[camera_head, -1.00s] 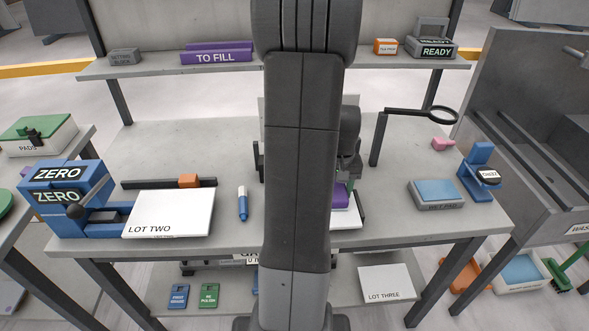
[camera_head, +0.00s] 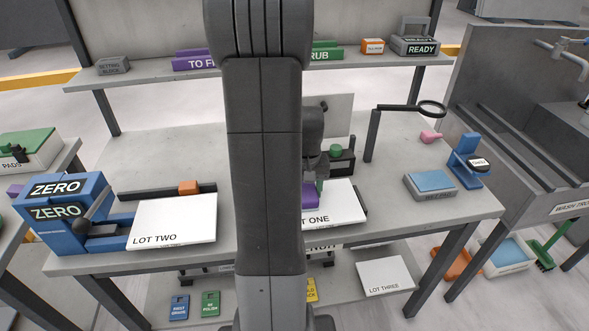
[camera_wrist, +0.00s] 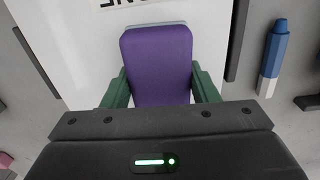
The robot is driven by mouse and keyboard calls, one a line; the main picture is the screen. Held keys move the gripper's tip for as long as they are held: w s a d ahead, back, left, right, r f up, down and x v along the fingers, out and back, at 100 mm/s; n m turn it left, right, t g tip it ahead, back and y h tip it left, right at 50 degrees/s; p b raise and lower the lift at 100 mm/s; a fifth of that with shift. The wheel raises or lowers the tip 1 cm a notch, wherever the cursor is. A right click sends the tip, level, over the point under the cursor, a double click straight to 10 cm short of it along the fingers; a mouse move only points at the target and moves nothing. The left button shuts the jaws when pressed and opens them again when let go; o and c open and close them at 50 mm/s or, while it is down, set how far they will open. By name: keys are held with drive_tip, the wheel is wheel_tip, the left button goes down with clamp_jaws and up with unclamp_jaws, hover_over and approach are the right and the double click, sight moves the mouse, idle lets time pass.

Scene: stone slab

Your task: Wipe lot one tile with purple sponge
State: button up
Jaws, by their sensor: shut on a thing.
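The white lot one tile (camera_head: 342,203) lies on the stone slab bench, partly hidden behind my arm. It also shows in the wrist view (camera_wrist: 85,45), with part of its lettering at the top edge. The purple sponge (camera_head: 309,196) is over the tile's left part in the head view. In the wrist view the purple sponge (camera_wrist: 158,55) fills the middle, with a pale edge at its far end. My gripper (camera_wrist: 160,92) is shut on it, one green finger on each side. Whether the sponge touches the tile cannot be told.
The lot two tile (camera_head: 172,222) and blue ZERO blocks (camera_head: 63,212) are at left. A blue marker (camera_wrist: 272,58) lies beside the lot one tile. A wet pad (camera_head: 430,184), blue stand (camera_head: 466,158) and magnifier (camera_head: 432,109) are at right. A shelf (camera_head: 150,81) runs behind.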

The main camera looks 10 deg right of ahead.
drive_tip(key=shift+a, duration=0.4)
wheel_tip(320, 180, up, 4)
drive_tip(key=shift+s+f+p, duration=0.1)
drive_tip(key=shift+f+p, duration=0.1)
drive_tip(key=shift+p, duration=0.9)
drive_tip(key=shift+r+p, duration=0.6)
drive_tip(key=shift+r, duration=0.15)
drive_tip(key=shift+r+p, duration=1.15)
drive_tip(key=shift+r, duration=0.45)
drive_tip(key=shift+f, duration=0.1)
